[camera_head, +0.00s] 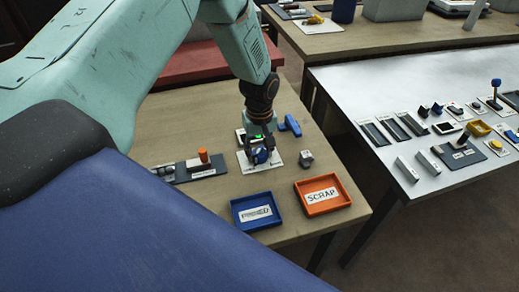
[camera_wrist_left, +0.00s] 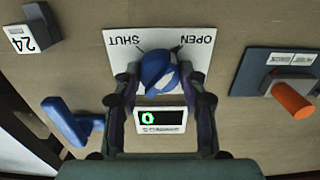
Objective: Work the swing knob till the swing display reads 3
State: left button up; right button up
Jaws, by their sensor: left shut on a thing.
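The swing knob (camera_wrist_left: 158,72) is blue and sits on a white plate (camera_wrist_left: 200,45) marked SHUT and OPEN, upside down in the left wrist view. The swing display (camera_wrist_left: 159,118) is a dark window beside the knob and shows a green 0. In the head view the white plate (camera_head: 268,166) lies on the wooden table. My left gripper (camera_head: 258,153) is lowered over the plate and shut on the knob, with a finger on each side in the left wrist view (camera_wrist_left: 161,82). The knob is mostly hidden in the head view. My right gripper is not in view.
A blue handled piece (camera_head: 291,125) and a grey block (camera_head: 306,158) lie right of the plate. An orange peg on a dark base (camera_head: 203,156) stands left. A blue tray (camera_head: 240,222) and an orange SCRAP tray (camera_head: 342,203) are in front. A white table (camera_head: 345,90) stands right.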

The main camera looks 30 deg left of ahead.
pick_arm(q)
jog(key=n+p, duration=0.3)
jog(key=shift+r+p, duration=0.2)
jog(key=shift+p, duration=0.2)
jog(key=n+p, duration=0.4)
jog(key=n, duration=0.2)
jog(key=n+p, duration=0.2)
jog(key=n, duration=0.2)
jog(key=shift+f+p, duration=0.1)
jog(key=shift+p, duration=0.3)
jog(key=shift+f+n+p, duration=0.1)
jog(key=shift+n+p, duration=0.75)
jog(key=shift+n, duration=1.55)
jog(key=o, duration=1.1)
jog(key=shift+o, duration=0.2)
